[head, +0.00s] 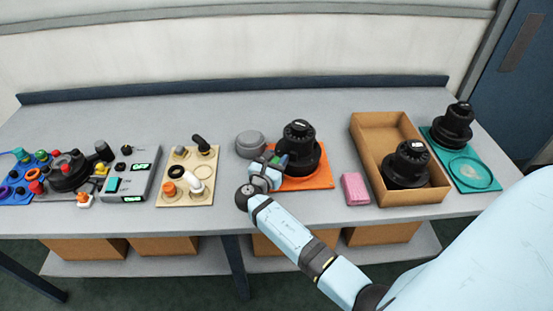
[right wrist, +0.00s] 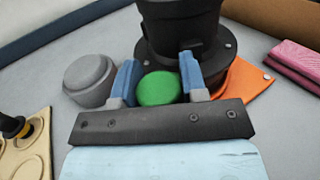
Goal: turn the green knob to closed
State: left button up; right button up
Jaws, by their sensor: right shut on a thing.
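The green knob (right wrist: 158,89) is a round green disc between my right gripper's two blue fingers in the right wrist view. It sits low on the near side of a black tank (right wrist: 180,25), which also stands upright in the head view (head: 299,135). In the head view only a sliver of green shows by the fingers. My right gripper (head: 273,165) is shut on the green knob, one finger on each side (right wrist: 158,80). I cannot read any mark of the knob's position. My left gripper is not in view.
The tank stands on an orange mat (head: 318,181). A grey round lid (head: 250,145) is close on its left. A pink sponge (head: 355,188) and a cardboard box (head: 378,124) with another black tank (head: 407,166) are to the right. A beige board (head: 202,160) lies left.

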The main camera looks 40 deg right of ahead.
jog(key=shift+r, duration=0.1)
jog(key=o, duration=0.9)
